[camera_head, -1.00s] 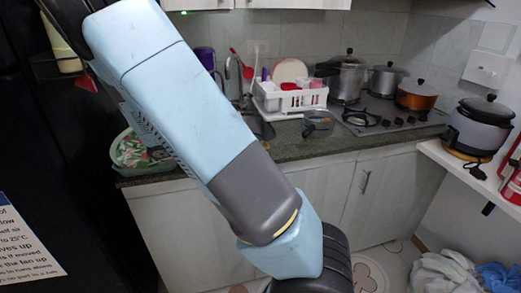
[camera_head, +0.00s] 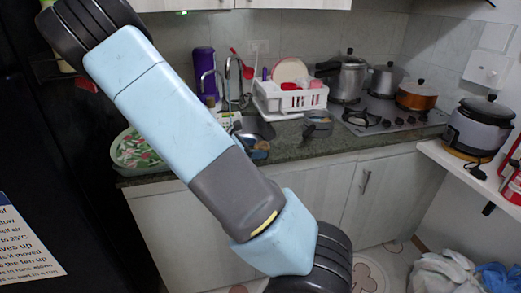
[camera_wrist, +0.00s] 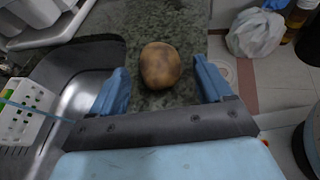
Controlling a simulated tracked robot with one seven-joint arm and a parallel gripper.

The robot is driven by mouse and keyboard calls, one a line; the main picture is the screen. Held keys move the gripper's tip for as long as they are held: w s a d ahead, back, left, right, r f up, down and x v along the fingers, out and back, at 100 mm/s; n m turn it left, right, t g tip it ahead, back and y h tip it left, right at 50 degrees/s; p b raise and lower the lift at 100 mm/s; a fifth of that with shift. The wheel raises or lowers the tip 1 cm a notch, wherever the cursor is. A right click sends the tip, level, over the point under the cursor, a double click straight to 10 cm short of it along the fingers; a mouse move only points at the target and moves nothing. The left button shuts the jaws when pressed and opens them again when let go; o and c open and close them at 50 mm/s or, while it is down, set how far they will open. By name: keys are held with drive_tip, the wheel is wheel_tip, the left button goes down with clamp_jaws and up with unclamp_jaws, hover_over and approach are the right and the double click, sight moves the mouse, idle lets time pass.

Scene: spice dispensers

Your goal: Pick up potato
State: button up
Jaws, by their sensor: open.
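A brown, rounded potato (camera_wrist: 160,66) lies on the dark speckled counter in the wrist view. My gripper (camera_wrist: 160,72) is open, with one blue finger to the left of the potato and one to the right. Gaps of bare counter show between the potato and both fingers. In the head view, a small brown patch (camera_head: 262,145) beside the sink looks like the potato, with a bit of blue finger next to it. My arm hides much of that part of the counter.
A steel sink (camera_wrist: 88,92) with a white basket (camera_wrist: 25,112) is left of the gripper. The counter edge drops to the floor on the right.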

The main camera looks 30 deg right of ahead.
drive_tip(key=shift+d+f, duration=0.25)
drive_tip(key=shift+d, duration=0.45)
drive_tip(key=c, duration=1.2)
drive_tip(key=shift+o, duration=0.2)
